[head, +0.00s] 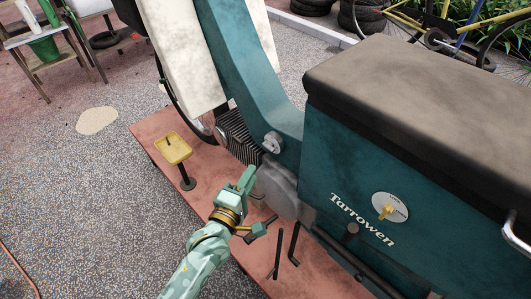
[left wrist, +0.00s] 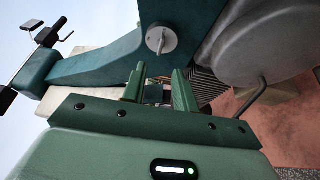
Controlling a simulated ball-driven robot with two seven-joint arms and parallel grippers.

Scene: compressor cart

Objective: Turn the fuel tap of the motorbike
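The motorbike (head: 245,75) is teal with cream panels and stands on a reddish platform. On its teal side panel, right of the name "Tarrowen", is a brass tap lever (head: 388,211) on a round pale plate (head: 402,200) with small lettering I cannot read. A grey round knob (head: 273,142) sits further forward on the frame; it also shows in the left wrist view (left wrist: 161,40). My left gripper (head: 257,202) is open and empty, low beside the bike, left of the tap and apart from it. In the left wrist view its fingers (left wrist: 158,88) stand apart. My right gripper is not in view.
A yellow-topped stand (head: 173,148) rises from the reddish platform (head: 150,140) left of my gripper. Black pedals or levers (head: 293,243) and a dark pipe (head: 350,262) lie low along the bike. The dark seat (head: 420,85) overhangs the panel. Grey ground at left is mostly clear.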

